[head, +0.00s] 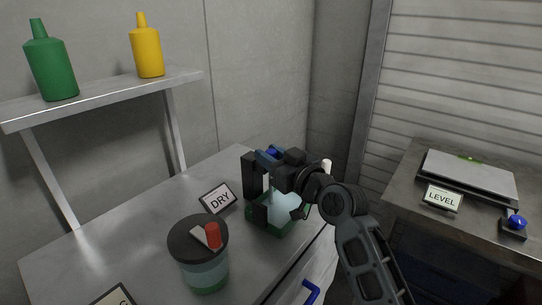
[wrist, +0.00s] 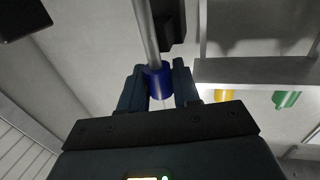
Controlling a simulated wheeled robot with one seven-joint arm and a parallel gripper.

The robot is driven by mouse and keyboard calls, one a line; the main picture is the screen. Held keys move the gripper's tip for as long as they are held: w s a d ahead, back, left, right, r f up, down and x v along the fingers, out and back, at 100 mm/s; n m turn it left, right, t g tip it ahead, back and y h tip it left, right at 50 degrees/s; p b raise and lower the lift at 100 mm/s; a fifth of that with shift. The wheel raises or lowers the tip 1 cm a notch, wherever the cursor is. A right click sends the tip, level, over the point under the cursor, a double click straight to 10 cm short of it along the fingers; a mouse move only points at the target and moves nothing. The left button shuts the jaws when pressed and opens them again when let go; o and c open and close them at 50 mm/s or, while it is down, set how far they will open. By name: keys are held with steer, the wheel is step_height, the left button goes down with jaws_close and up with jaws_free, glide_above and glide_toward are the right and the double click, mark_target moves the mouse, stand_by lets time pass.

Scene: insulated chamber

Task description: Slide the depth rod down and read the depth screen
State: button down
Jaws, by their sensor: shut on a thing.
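My gripper (head: 268,156) is at the dark stand (head: 249,176) on the metal counter. In the wrist view my gripper (wrist: 159,84) is shut on a blue collar (wrist: 158,82), which sits around a grey metal rod (wrist: 147,30). In the head view a bit of the blue collar (head: 272,151) shows beside the fingers. Below the gripper is a pale blue block or vessel (head: 286,205) on a dark green base (head: 262,226), partly hidden by my arm. I cannot make out a depth reading or a screen face in either view.
A "DRY" sign (head: 219,198) stands left of the stand. A dark-lidded jar (head: 204,272) with a red knob is in front. A shelf (head: 100,98) holds green and yellow bottles. At right, a second bench (head: 405,205) carries a flat device (head: 468,176) and "LEVEL" sign.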

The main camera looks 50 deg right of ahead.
steer(key=shift+f+b, duration=0.4)
steer(key=shift+f, duration=0.05)
steer(key=shift+r, duration=0.1)
steer(key=c, duration=0.9)
jaws_free()
steer(key=shift+c, duration=0.2)
steer(key=b+v, duration=0.1)
steer(key=v, duration=0.7)
